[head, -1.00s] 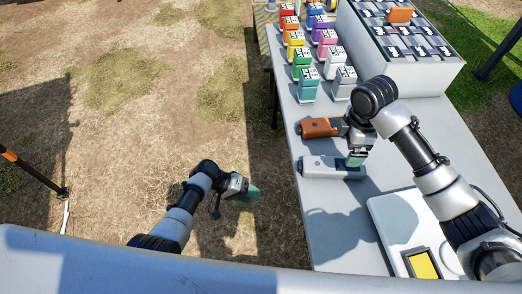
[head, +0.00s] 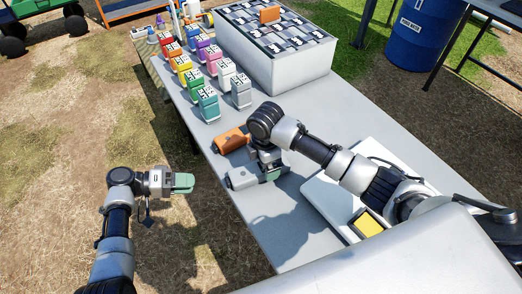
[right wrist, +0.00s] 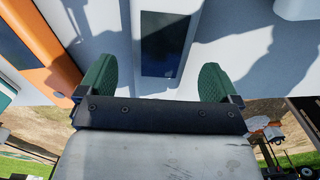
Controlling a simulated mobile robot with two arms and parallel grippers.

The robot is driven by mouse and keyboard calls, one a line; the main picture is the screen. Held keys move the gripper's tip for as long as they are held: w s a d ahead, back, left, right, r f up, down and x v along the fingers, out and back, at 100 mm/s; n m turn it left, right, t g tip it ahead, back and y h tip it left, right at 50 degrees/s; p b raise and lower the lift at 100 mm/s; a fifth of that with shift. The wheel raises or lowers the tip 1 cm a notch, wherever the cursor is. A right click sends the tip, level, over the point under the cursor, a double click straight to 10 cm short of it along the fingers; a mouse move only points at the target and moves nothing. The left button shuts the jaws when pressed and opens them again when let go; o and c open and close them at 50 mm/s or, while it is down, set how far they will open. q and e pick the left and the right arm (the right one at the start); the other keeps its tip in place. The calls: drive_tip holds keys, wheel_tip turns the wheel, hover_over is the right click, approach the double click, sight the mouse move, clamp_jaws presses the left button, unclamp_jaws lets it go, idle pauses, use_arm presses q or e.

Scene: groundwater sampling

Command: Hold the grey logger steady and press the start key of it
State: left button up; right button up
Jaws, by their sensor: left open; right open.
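The grey logger (head: 243,178) lies on the table near its left edge. In the right wrist view the grey logger (right wrist: 146,10), with its dark screen (right wrist: 168,45), lies between the two green fingers. My right gripper (head: 272,174) is over the right end of the logger, open, with a finger on each side and gaps showing; it also shows in the right wrist view (right wrist: 157,82). The start key cannot be made out. My left gripper (head: 183,183) is open and empty, off the table to the left of the logger, its green fingers pointing right.
An orange logger (head: 231,141) lies just behind the grey one. Several coloured boxes (head: 208,104) stand farther back, beside a large grey case (head: 291,66). A white board with a yellow pad (head: 369,225) lies at the right. The table's front is clear.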

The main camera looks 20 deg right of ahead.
drive_tip(key=shift+f, duration=1.6)
drive_tip(key=c, duration=0.9)
use_arm(q)
drive_tip(key=shift+c, duration=0.6)
use_arm(e)
drive_tip(key=shift+c, duration=0.7)
use_arm(q)
clamp_jaws()
